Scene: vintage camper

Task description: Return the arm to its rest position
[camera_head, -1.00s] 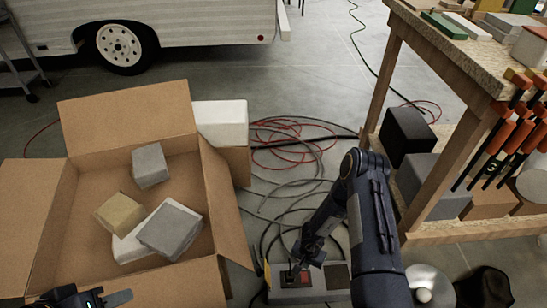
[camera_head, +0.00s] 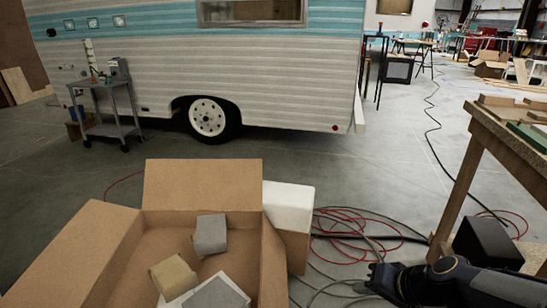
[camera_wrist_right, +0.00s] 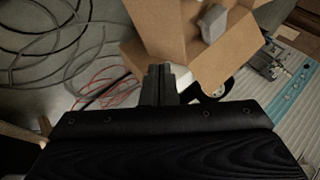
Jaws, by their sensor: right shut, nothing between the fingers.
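My right arm (camera_head: 470,282) comes in from the lower right of the head view. Its gripper (camera_head: 372,279) points left, to the right of the cardboard box and in front of the coiled cables. In the right wrist view the fingers (camera_wrist_right: 158,72) are together with nothing between them. My left gripper is not in view.
An open cardboard box (camera_head: 274,265) holds several blocks, including a grey one (camera_head: 210,235) and a tan one (camera_head: 173,277). A white block (camera_head: 288,207) is beside it. Red and black cables (camera_head: 345,228) lie on the floor. A wooden workbench (camera_head: 458,190) with a black box (camera_head: 488,243) stands at right. A camper (camera_head: 270,85) is behind.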

